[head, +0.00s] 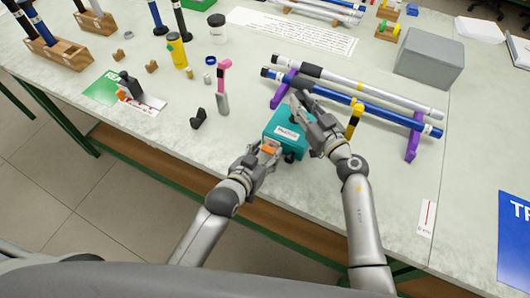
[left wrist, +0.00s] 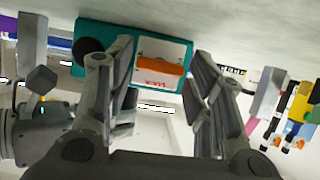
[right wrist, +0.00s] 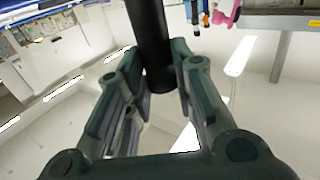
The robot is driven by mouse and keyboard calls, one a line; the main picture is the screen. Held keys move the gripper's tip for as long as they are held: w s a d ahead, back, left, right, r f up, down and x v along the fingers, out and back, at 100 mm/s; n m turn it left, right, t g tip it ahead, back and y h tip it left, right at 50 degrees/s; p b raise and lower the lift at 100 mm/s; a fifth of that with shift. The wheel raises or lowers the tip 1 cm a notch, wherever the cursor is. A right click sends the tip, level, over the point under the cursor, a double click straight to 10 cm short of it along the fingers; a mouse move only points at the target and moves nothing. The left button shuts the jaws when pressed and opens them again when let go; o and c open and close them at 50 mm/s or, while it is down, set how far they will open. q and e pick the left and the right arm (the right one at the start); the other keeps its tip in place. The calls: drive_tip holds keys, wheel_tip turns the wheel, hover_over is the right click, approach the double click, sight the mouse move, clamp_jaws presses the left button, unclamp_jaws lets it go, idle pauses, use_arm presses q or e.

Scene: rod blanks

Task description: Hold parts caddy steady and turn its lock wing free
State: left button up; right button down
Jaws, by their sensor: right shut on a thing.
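The teal parts caddy (head: 276,137) sits near the table's front edge, with a white label on top. Its face also shows in the left wrist view (left wrist: 97,28), with an orange lock wing (left wrist: 160,67) lying crosswise on a white panel marked LOCK. My left gripper (head: 270,147) is open in front of this face. In the left wrist view its fingers stand apart on either side of the wing. My right gripper (head: 300,103) is over the caddy's far side, shut on a black post (right wrist: 148,35). The post's join to the caddy is hidden.
Behind the caddy, a blue rod (head: 365,110) and a silver rod (head: 375,93) lie on purple supports. A grey box (head: 430,62) stands at the back right. A pink-and-grey tool (head: 222,90) and a black part (head: 198,119) lie to the left.

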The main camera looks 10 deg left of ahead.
use_arm(q)
drive_tip(key=v, duration=1.2)
use_arm(e)
drive_tip(key=c, duration=1.1)
unclamp_jaws()
drive_tip(key=shift+c, duration=0.2)
